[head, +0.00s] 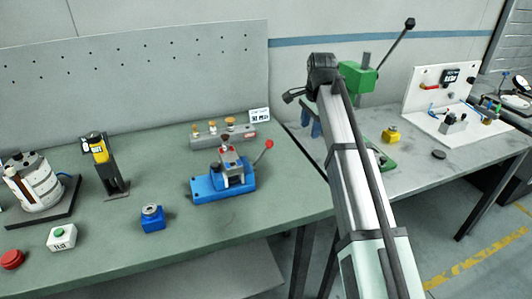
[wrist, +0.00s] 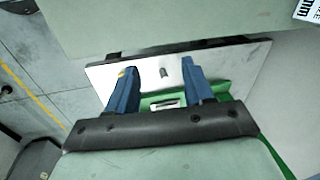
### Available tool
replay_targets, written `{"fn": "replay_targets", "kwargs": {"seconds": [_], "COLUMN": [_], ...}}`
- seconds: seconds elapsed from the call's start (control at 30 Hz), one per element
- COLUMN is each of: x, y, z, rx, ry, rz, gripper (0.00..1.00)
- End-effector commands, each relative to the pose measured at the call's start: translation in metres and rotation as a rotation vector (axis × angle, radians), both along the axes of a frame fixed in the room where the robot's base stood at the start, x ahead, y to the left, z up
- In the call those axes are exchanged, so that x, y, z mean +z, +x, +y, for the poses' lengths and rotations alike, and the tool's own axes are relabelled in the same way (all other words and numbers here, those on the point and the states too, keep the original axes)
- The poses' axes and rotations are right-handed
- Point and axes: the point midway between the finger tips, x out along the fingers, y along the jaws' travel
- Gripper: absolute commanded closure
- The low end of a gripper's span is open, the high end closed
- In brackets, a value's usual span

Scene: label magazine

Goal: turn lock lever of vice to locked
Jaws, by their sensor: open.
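The vice (head: 225,183) is blue with a grey jaw block and sits on the green bench. Its lock lever, likely the dark rod with a red ball end (head: 268,145), points up and right from the vice's right side. The lever's exact lock state cannot be told. My gripper (head: 310,124) is right of the vice, beyond the bench's right edge in the picture and partly hidden by my arm. In the wrist view my gripper (wrist: 158,65) has two blue fingers wide apart with nothing held. The vice does not show there.
A grey block with brass-topped parts (head: 228,132) stands behind the vice. A blue button box (head: 152,218) is to its front left. A green press (head: 358,78) stands on the right bench beside my arm. Bare bench lies in front of the vice.

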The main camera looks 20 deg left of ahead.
Motion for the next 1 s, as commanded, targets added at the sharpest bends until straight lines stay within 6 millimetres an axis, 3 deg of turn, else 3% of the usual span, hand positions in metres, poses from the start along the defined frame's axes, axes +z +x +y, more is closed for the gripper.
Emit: {"fn": "replay_targets", "kwargs": {"seconds": [0.03,0.2,0.3,0.5,0.67,1.0], "x": [0.011,0.036,0.046,0.053,0.040,-0.016], "y": [-0.016,-0.061,-0.081,-0.098,-0.098,-0.094], "z": [0.022,0.069,0.086,0.100,0.101,0.106], "rx": [0.016,0.042,0.052,0.060,0.060,0.060], "ry": [0.002,0.000,-0.003,-0.005,-0.005,-0.006], "rz": [0.008,0.039,0.053,0.065,0.066,0.067], "gripper": [0.48,0.48,0.48,0.48,0.48,0.48]}}
